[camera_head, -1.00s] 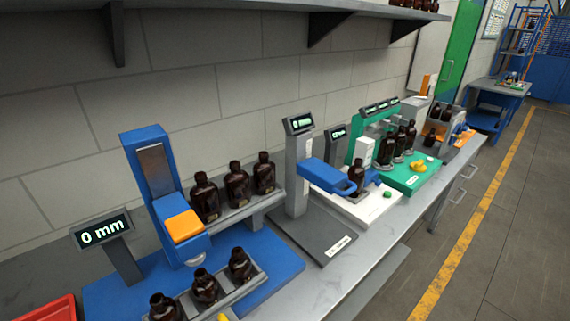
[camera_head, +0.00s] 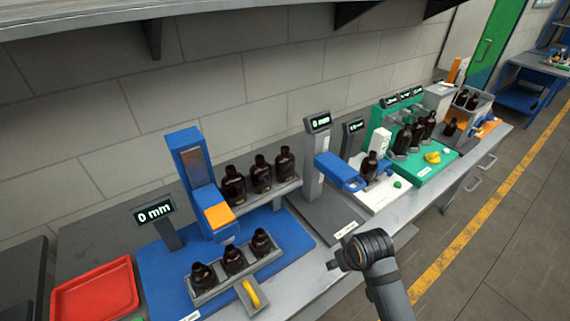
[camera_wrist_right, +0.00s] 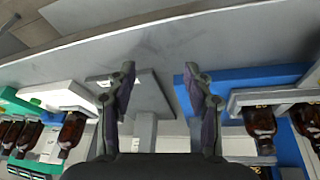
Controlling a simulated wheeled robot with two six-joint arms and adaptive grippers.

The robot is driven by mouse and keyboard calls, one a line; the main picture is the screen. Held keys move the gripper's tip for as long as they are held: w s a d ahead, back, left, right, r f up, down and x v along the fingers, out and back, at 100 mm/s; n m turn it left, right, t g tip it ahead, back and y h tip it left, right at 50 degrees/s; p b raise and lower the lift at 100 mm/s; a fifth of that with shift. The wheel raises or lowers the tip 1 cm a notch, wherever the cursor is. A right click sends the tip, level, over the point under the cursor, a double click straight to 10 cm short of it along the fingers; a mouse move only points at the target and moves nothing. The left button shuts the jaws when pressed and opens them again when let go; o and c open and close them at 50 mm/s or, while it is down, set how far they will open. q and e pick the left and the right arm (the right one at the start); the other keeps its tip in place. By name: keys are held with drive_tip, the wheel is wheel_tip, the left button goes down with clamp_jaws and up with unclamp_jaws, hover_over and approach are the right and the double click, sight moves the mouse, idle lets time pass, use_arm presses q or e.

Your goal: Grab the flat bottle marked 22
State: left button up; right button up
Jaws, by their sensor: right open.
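Several dark amber bottles stand in view, and I cannot read a 22 on any of them. Three stand in the front grey rack (camera_head: 238,275) on the blue base, among them a middle bottle (camera_head: 233,259). Three more stand on the raised rack behind, including a left bottle (camera_head: 233,186). My right gripper (camera_head: 334,259) is over the bench front, right of these racks. In the right wrist view the right gripper (camera_wrist_right: 160,75) is open and empty, with a bottle (camera_wrist_right: 260,125) in a rack to its right. My left gripper is not in view.
A blue gauge post (camera_head: 190,160) rises beside the raised rack. A red tray (camera_head: 95,292) lies at left, and a yellow object (camera_head: 251,293) sits by the front rack. Further right are a grey post (camera_head: 315,165) and a green station (camera_head: 452,160) with bottles.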

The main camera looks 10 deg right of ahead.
drive_tip(key=w+a+r, duration=0.1)
drive_tip(key=w+r, duration=0.3)
drive_tip(key=w, duration=0.5)
drive_tip(key=n+t+y, duration=0.2)
drive_tip(key=n+y, duration=0.1)
approach(285, 148)
drive_tip(key=p+x, duration=0.5)
drive_tip(key=x, duration=0.3)
drive_tip(key=shift+w+f, duration=0.15)
drive_tip(key=shift+f, duration=0.1)
drive_tip(key=shift+w+f, duration=0.15)
drive_tip(key=shift+f, duration=0.1)
clamp_jaws()
drive_tip(key=shift+r, duration=0.1)
